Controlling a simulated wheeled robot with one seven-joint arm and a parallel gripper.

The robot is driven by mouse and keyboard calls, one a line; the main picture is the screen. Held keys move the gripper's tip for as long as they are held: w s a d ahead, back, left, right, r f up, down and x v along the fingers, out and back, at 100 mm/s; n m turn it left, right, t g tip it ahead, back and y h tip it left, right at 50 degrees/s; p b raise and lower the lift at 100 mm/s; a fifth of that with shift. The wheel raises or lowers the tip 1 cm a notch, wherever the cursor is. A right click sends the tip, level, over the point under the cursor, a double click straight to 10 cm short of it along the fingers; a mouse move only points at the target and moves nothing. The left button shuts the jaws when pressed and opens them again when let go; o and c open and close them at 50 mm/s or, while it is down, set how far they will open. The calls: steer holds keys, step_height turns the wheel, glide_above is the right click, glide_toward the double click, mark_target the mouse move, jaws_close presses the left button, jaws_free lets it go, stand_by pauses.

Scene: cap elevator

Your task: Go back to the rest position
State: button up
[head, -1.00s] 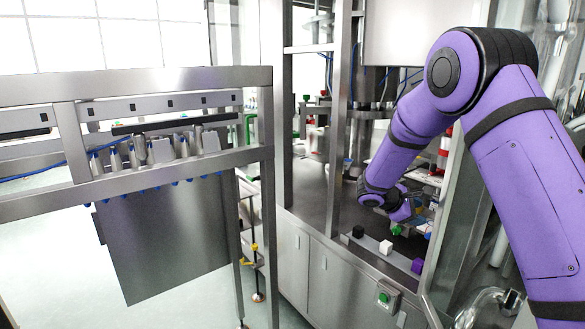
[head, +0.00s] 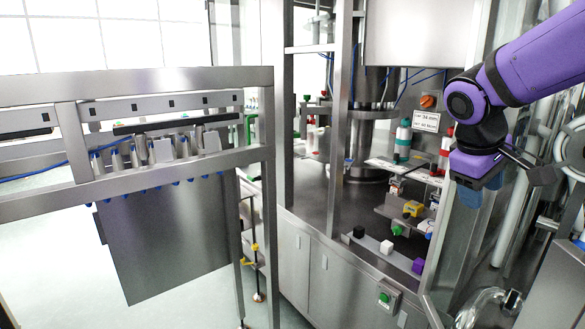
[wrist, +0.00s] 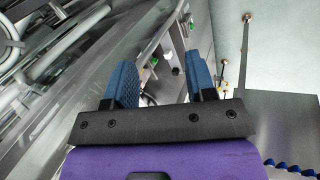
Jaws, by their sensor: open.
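My gripper (head: 478,194) is at the right of the head view, at the end of my purple arm, outside the machine frame and in front of its right post. Its blue fingers also show in the wrist view (wrist: 160,82), apart from each other, with nothing between them. The gripper is open and empty. In the head view the fingers are partly hidden by the dark gripper body.
The machine's ledge holds a black block (head: 358,232), a white block (head: 386,247) and a purple block (head: 418,266). A green button box (head: 385,297) is below. A steel frame with blue-tipped nozzles (head: 140,155) stands left. Pipes stand close by at the right.

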steer(key=s+a+m+t+y, duration=0.1)
steer(key=s+m+y, duration=0.1)
steer(key=s, duration=0.6)
steer(key=s+a+r+m+t+y, duration=0.1)
steer(key=s+m+t+y, duration=0.1)
steer(key=s, duration=0.6)
steer(key=shift+a+r+m, duration=0.25)
steer(key=shift+a+m, duration=0.15)
steer(key=shift+m, duration=0.1)
stand_by(3.3)
